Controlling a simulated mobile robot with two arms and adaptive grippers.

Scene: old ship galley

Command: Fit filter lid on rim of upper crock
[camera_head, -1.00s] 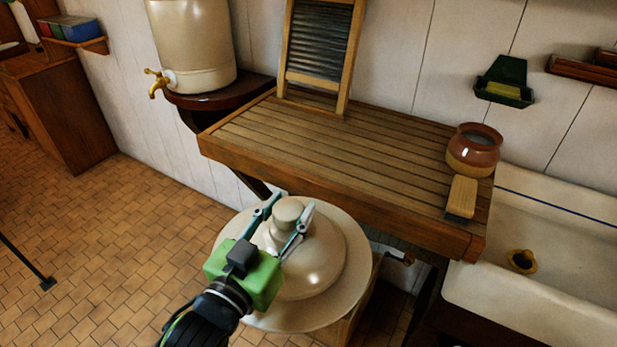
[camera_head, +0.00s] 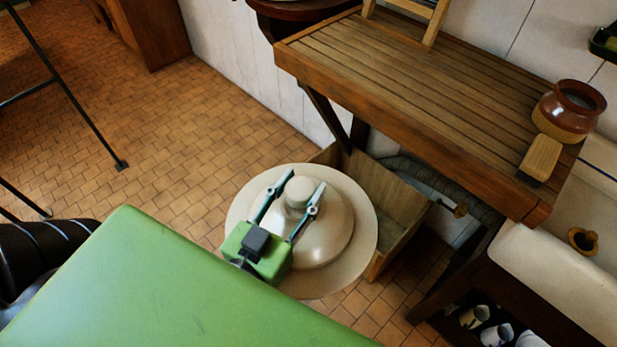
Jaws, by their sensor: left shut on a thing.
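The filter lid (camera_head: 333,235) is a cream disc with a raised dome and a round knob (camera_head: 299,192) on top. My left gripper (camera_head: 288,200) is shut on the knob, one finger on each side, and holds the lid level above the floor, in front of the wooden draining board. The lid covers part of an open wooden crate behind it. The upper crock is out of view now; only the dark round shelf (camera_head: 300,8) where it stood shows at the top edge. My right gripper is not in view.
The slatted draining board (camera_head: 430,95) carries a brown pot (camera_head: 569,110) and a brush (camera_head: 540,158) at its right end. A sink (camera_head: 570,260) stands at right. The wooden crate (camera_head: 385,195) sits below the board. Tiled floor is open at left, with a dark metal stand.

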